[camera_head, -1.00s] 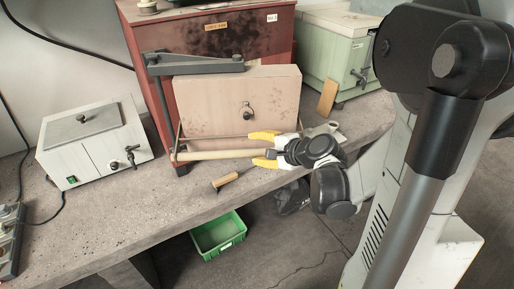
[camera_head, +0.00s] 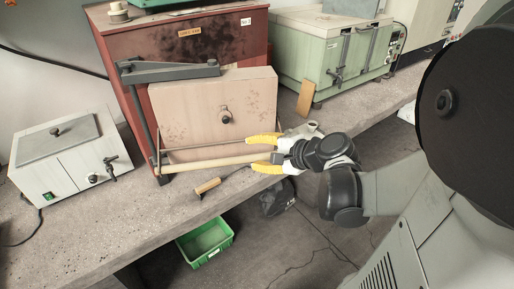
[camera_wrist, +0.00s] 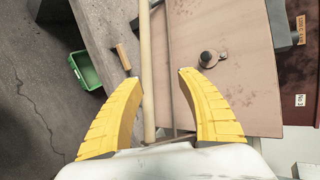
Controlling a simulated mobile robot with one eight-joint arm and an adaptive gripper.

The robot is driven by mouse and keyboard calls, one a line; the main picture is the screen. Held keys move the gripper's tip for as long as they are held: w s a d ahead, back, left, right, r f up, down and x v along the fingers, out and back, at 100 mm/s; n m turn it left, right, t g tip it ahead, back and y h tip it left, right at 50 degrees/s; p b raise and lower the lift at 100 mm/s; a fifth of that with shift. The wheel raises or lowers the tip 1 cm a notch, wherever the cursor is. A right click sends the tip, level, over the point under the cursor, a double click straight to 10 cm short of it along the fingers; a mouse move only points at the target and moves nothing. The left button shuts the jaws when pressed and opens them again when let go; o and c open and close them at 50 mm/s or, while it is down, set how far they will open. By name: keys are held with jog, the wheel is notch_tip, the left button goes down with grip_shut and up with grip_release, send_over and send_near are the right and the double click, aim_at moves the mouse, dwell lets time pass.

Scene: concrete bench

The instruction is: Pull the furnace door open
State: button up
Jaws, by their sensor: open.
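The furnace (camera_head: 190,50) is a worn dark red box on the bench. Its door (camera_head: 210,105) is a pale pinkish slab across the front with a small dark knob (camera_head: 225,117); I see no clear gap beside it. A pale wooden bar (camera_head: 215,162) runs across in front of the door's lower edge. My gripper (camera_head: 252,154) is open, with yellow fingers around the bar's right part. In the wrist view the bar (camera_wrist: 147,60) passes between the fingers, nearer the left one, with room at the right one. The door (camera_wrist: 220,30) lies beyond.
A wooden-handled tool (camera_head: 207,186) lies near the bench's front edge. A white box (camera_head: 68,155) stands left and a green furnace (camera_head: 318,50) right. A wooden block (camera_head: 305,99) leans near it. A green crate (camera_head: 205,240) is on the floor.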

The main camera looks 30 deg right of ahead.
jog(key=shift+v, duration=1.95)
